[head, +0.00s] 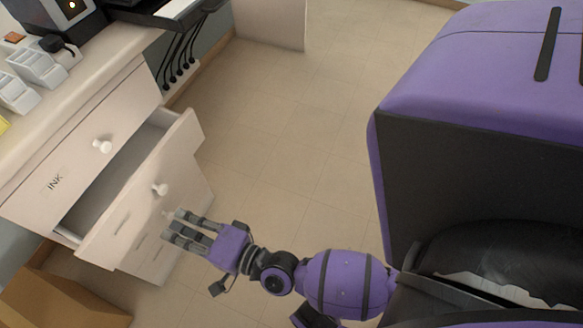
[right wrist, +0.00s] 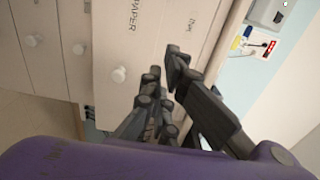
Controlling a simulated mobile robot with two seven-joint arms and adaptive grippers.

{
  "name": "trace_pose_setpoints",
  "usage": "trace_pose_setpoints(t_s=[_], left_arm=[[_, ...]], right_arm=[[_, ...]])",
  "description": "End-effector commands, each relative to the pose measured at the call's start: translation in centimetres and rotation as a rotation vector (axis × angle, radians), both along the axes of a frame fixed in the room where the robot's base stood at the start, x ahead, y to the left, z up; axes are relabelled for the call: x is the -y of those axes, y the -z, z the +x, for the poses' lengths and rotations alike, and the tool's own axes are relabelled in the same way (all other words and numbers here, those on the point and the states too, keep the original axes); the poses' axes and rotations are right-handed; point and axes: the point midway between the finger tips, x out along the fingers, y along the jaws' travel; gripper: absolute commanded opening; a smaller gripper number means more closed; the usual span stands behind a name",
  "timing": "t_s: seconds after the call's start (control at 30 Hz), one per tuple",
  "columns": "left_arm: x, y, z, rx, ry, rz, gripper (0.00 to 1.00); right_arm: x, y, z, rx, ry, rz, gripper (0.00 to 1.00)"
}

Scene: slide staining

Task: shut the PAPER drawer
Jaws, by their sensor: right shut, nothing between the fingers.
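The PAPER drawer (head: 130,212) stands pulled out below the shut INK drawer (head: 72,150), and its inside shows from above. Its white knob (head: 160,190) is on the front face. In the right wrist view the PAPER drawer front (right wrist: 140,50) carries its label and a round knob (right wrist: 118,75). My right gripper (head: 171,226) is shut and empty, its fingers pointing at the cabinet, close in front of the drawer face and a little below the knob. I cannot tell whether the fingertips touch the face. My left gripper is not in view.
Lower drawer fronts with knobs (right wrist: 79,48) are below the PAPER drawer. The counter (head: 95,80) above holds white racks (head: 38,68) and a dark device. A brown box-like object (head: 60,300) is at the lower left. The tiled floor (head: 290,130) beside the cabinet is clear.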

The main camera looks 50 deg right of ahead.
Motion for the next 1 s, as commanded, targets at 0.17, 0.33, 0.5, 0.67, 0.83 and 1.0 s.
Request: trace_pose_setpoints(t_s=[0.17,0.33,0.5,0.67,0.83,1.0], left_arm=[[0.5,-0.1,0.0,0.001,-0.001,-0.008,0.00],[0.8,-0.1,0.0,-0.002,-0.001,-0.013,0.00],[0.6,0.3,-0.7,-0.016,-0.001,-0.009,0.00],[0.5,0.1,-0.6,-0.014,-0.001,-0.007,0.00],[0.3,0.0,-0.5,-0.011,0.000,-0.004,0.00],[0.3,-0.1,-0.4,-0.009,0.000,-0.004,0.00]], right_arm=[[-0.5,-0.2,1.6,0.001,0.001,0.013,0.00],[-1.6,-0.3,4.8,0.001,0.000,0.012,0.00],[-2.7,-0.2,8.3,0.000,-0.001,0.009,0.00],[-3.6,-0.2,11.0,0.000,-0.001,0.007,0.00],[-4.1,-0.1,12.7,-0.002,-0.001,0.006,0.00],[-4.3,0.0,13.3,-0.004,-0.001,0.005,0.00]])
